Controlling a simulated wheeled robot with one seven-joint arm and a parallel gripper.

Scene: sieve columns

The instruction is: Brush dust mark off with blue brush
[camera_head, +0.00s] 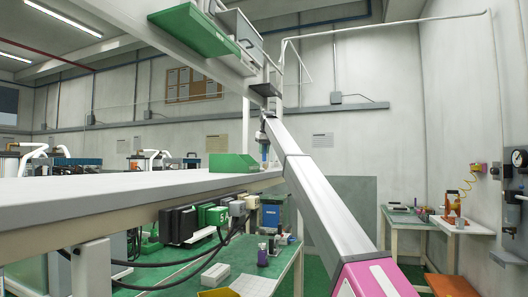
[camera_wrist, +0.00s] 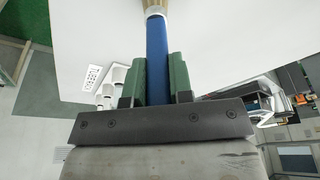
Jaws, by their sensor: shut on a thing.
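My gripper (camera_wrist: 158,78) has its green fingers shut on the blue handle of a brush (camera_wrist: 156,42). The brush's pale bristles (camera_wrist: 155,6) show at the top edge of the wrist view, partly cut off. Behind them lies a white tabletop (camera_wrist: 220,40). In the head view my gripper (camera_head: 264,138) hangs at the end of my arm over the far right end of the long white table (camera_head: 100,190). The blue brush (camera_head: 265,152) points down there, too small to tell whether it touches the surface. I cannot make out a dust mark in either view.
A green box (camera_head: 232,163) stands on the table just left of the brush. A green shelf unit (camera_head: 195,30) hangs above. Cables and small devices (camera_head: 178,226) sit under the table edge. A side bench (camera_head: 425,218) stands at the right.

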